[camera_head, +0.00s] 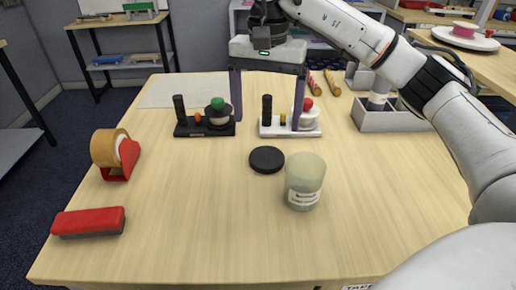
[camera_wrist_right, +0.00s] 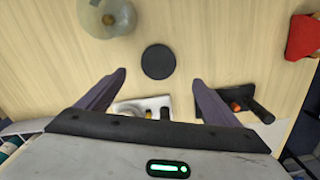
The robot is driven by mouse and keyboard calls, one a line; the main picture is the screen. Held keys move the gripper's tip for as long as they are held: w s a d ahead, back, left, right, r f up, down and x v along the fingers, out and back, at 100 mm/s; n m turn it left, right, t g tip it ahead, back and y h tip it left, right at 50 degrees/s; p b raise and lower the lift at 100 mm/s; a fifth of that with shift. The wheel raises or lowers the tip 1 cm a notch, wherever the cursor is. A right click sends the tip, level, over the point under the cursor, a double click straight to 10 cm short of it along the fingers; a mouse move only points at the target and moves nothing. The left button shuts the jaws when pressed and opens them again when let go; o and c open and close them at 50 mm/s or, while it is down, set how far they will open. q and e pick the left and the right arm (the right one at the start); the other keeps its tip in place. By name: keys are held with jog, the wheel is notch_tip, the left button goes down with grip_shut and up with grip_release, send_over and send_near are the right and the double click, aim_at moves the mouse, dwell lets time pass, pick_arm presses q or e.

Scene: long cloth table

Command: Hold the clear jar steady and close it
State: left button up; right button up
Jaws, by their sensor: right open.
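The clear jar (camera_head: 305,178) stands upright on the table, right of centre, with a whitish label on its front. Its top looks uncovered. It also shows at the top left of the right wrist view (camera_wrist_right: 122,22). A round black lid (camera_head: 266,160) lies flat on the table, just left of and behind the jar. The lid shows in the right wrist view (camera_wrist_right: 158,62) beyond the fingertips, roughly between their lines. My right gripper (camera_head: 267,124) is open and empty, pointing down above the table behind the lid. My left gripper is not in view.
A black stand with a green knob (camera_head: 205,125) and a white stand with a red knob (camera_head: 290,128) are at the back. A tape dispenser (camera_head: 117,155) and red eraser (camera_head: 88,222) lie left. A grey tray (camera_head: 390,120) stands right. The front middle is clear.

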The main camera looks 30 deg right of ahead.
jog(key=b, duration=0.1)
send_over(267, 156)
jog(key=f, duration=0.4)
jog(key=shift+s+a+f, duration=0.2)
jog(key=shift+f, duration=0.1)
jog(key=shift+w+d+f, duration=0.1)
jog(key=shift+d+f, duration=0.05)
jog(key=shift+f, duration=1.3)
jog(key=shift+w+d+f, duration=0.1)
jog(key=shift+f, duration=1.3)
jog(key=c, duration=1.1)
